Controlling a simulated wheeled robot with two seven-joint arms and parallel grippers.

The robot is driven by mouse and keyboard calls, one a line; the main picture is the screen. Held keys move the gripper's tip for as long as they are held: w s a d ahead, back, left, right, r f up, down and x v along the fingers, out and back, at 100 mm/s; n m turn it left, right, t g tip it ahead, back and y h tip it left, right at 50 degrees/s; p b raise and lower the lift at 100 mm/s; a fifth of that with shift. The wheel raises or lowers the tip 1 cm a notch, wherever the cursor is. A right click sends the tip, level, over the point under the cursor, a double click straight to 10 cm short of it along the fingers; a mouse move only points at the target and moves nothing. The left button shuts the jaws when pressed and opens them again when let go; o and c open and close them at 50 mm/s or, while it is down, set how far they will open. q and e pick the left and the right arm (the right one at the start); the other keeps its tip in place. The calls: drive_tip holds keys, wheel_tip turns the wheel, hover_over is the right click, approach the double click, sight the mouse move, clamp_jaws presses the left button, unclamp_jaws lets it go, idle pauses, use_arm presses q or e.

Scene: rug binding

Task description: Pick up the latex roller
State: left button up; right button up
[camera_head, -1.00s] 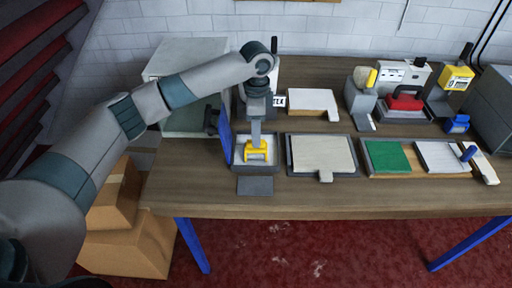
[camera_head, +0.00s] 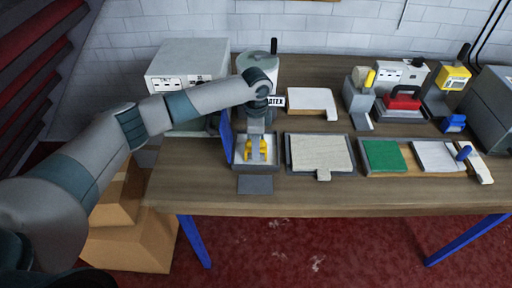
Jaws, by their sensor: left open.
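The latex roller (camera_head: 263,146), seen as a small yellow frame, is in a shallow grey tray (camera_head: 238,166) with a pale inside, near the table's left end. My left gripper (camera_head: 256,152) points straight down over the tray and is open. It overlaps the middle of the yellow frame. I cannot tell whether its fingers touch the frame. The gripper and wrist hide part of the roller. My right gripper is not in view.
A blue upright panel (camera_head: 226,136) stands at the tray's left side. A pale board in a grey frame (camera_head: 321,153) lies close to the right. Behind stands a pale cylindrical container (camera_head: 259,65) with a dark handle. The table's front edge (camera_head: 330,204) is clear.

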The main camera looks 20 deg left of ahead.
use_arm(q)
drive_tip(key=shift+f, duration=1.2)
drive_tip(key=shift+r, duration=0.1)
clamp_jaws()
drive_tip(key=shift+r, duration=0.1)
drive_tip(key=shift+r+b, duration=0.3)
drive_tip(key=shift+r, duration=0.3)
wheel_tip(320, 180, up, 2)
drive_tip(key=shift+w+r+b, duration=0.1)
drive_tip(key=shift+r+b, duration=0.15)
drive_tip(key=shift+b, duration=0.5)
drive_tip(key=s+d+r+b, duration=0.3)
drive_tip(key=d+r, duration=0.4)
drive_tip(key=d, duration=0.4)
drive_tip(key=shift+d+b, duration=0.2)
drive_tip(key=shift+b, duration=0.25)
drive_tip(key=shift+s, duration=0.1)
